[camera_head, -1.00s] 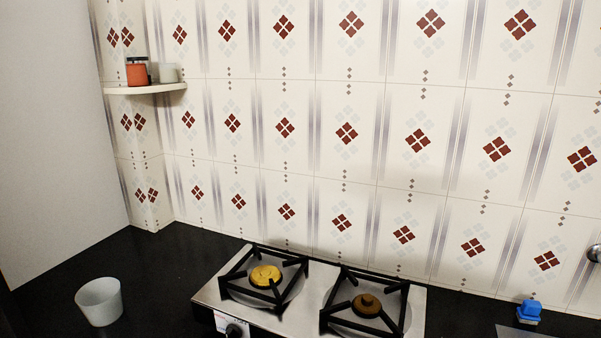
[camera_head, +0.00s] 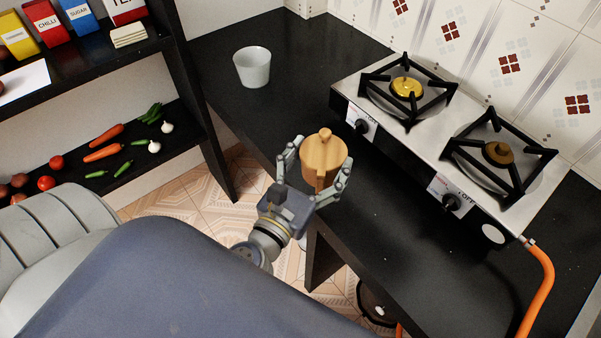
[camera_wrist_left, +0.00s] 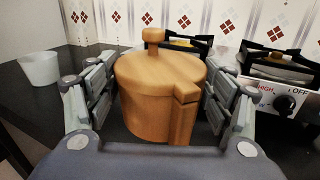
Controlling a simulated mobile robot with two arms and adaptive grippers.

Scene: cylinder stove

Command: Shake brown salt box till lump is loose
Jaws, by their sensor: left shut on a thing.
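The brown salt box (camera_head: 323,158) is a round wooden pot with a knobbed lid. My left gripper (camera_head: 317,172) is shut on it, one finger on each side, and holds it upright near the front edge of the black counter. In the left wrist view the salt box (camera_wrist_left: 158,92) fills the middle between the fingers of my left gripper (camera_wrist_left: 160,105). Its lid is on, so the inside and any lump are hidden. My right gripper is not in view.
A steel two-burner stove (camera_head: 375,110) stands behind and right of the box. A white cup (camera_head: 252,67) stands on the counter (camera_head: 222,105) at the back left. Dark shelves (camera_head: 115,60) hold vegetables and spice boxes at left. An orange hose (camera_head: 545,285) hangs at right.

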